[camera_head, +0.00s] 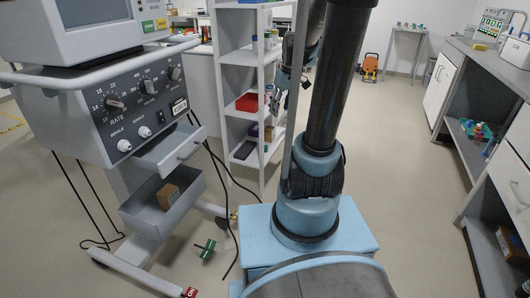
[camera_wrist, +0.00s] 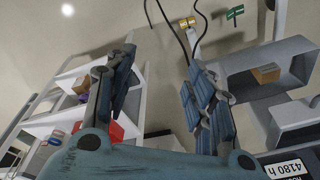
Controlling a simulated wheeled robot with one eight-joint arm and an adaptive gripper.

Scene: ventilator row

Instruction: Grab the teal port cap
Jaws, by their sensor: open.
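My gripper (camera_wrist: 162,60) is open and empty in the wrist view, its two fingers wide apart with floor and a cable showing between them. In the head view it is partly visible beside the shelf rack, behind my arm. I cannot pick out a teal port cap with certainty in either view. The ventilator (camera_head: 135,100) stands at the left, with two white port-like knobs (camera_head: 124,146) low on its front panel. A small green piece (camera_head: 206,250) is near the floor by the ventilator's base; it also shows in the wrist view (camera_wrist: 236,12).
An open drawer (camera_head: 170,152) and a bin (camera_head: 135,212) holding a brown box (camera_head: 168,196) jut from the ventilator. A white shelf rack (camera_head: 229,60) holds a red bin (camera_head: 247,102). Cables trail on the floor.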

